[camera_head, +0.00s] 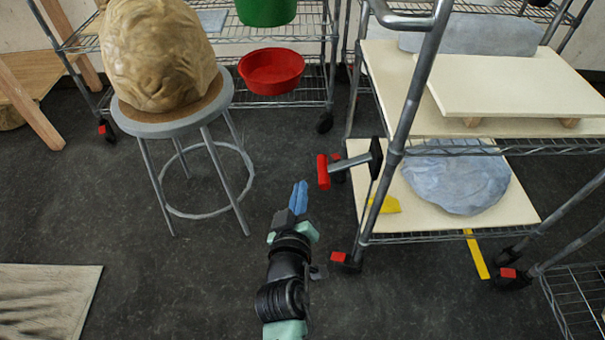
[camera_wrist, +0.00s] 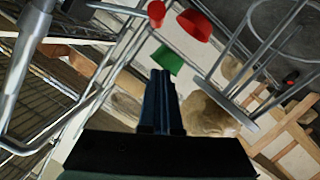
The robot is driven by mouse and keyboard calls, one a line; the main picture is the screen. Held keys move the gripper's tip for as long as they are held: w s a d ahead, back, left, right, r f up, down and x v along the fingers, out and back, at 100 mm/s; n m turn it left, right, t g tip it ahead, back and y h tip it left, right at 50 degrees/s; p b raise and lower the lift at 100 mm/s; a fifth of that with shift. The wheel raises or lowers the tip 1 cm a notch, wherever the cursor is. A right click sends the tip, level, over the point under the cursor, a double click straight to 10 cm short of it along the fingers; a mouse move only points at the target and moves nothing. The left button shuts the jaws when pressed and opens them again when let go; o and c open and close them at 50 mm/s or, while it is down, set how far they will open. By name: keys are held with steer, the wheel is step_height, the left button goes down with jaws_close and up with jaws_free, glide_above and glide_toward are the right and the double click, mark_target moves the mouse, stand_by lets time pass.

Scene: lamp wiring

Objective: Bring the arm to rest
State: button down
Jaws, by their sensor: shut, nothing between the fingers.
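My gripper (camera_head: 299,197) is in the lower middle of the head view, above the dark floor. Its blue fingers are together and empty, pointing away from me. In the wrist view the gripper (camera_wrist: 160,80) shows its two dark blue fingers side by side with nothing between them. The arm reaches up from the bottom edge of the head view. The gripper stands apart from the stool on its left and the shelf cart on its right.
A stool (camera_head: 172,125) with a large tan lump (camera_head: 158,55) stands at left. A wire shelf cart (camera_head: 480,236) with boards and a grey-blue lump (camera_head: 455,178) is close at right; a hammer-like tool (camera_head: 350,163) juts from it. A red bowl (camera_head: 271,72) is behind. Floor between is clear.

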steer(key=shift+s+a+r, duration=0.1)
steer(key=shift+s+r, duration=0.05)
steer(key=shift+s, duration=0.45)
step_height(320, 180, up, 34)
steer(key=w+m+t, duration=0.1)
steer(key=m+t, duration=0.3)
steer(key=t, duration=0.2)
steer(key=s+r+m+t+y, duration=0.1)
steer(key=s+r+t, duration=0.2)
steer(key=s+r, duration=0.55)
steer(key=s+r+t+y, duration=0.1)
steer(key=s+r+t, duration=0.3)
steer(key=r, duration=0.8)
step_height(320, 180, up, 36)
steer(key=s+g+p, duration=0.1)
steer(key=p, duration=3.4)
steer(key=shift+s+a, duration=0.3)
steer(key=shift+a, duration=0.05)
